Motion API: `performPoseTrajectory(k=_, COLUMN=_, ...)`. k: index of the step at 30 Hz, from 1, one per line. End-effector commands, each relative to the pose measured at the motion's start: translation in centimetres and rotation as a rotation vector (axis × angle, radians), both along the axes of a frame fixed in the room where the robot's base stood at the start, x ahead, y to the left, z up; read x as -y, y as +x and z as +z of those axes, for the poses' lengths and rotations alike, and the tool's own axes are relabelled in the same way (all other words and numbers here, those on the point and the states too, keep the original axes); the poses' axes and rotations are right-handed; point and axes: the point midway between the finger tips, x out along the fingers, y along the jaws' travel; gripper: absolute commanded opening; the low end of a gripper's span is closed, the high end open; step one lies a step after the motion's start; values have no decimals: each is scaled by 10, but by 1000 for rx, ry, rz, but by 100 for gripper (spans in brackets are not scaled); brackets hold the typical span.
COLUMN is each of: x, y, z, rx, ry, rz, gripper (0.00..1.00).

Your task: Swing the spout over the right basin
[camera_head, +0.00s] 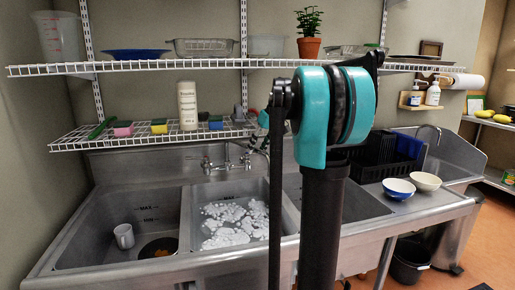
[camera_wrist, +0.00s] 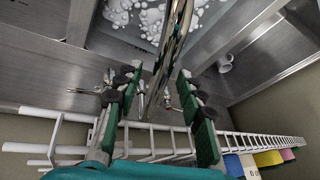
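The sink has a left basin (camera_head: 90,225), a middle basin with white foam (camera_head: 232,222) and a right basin (camera_head: 345,205), partly hidden behind my arm. The faucet (camera_head: 228,160) stands at the back wall behind the middle basin, and its spout is hard to make out in the head view. In the wrist view the chrome spout (camera_wrist: 174,45) runs from the top, over the foamy basin, down between the fingers of my gripper (camera_wrist: 158,110). The gripper is open, with a finger on each side of the spout; I cannot tell whether either touches it.
A wire shelf (camera_head: 150,135) with sponges and a white bottle (camera_head: 187,105) hangs close above the faucet. Two bowls (camera_head: 398,188) and a black dish rack (camera_head: 375,158) are on the right drainboard.

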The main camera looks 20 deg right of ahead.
Motion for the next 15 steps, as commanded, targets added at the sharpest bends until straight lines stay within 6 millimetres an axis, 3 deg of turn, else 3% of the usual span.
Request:
performPoseTrajectory(k=6, x=1, y=-1, z=2, rx=0, ry=0, rz=0, gripper=38)
performPoseTrajectory(k=11, x=7, y=-6, z=19, rx=0, ry=-1, rz=-1, gripper=38)
performPoseTrajectory(k=13, x=13, y=-11, z=30, rx=1, ry=0, rz=-2, gripper=38)
performPoseTrajectory(k=15, x=26, y=-23, z=27, rx=0, ry=0, rz=-5, gripper=38)
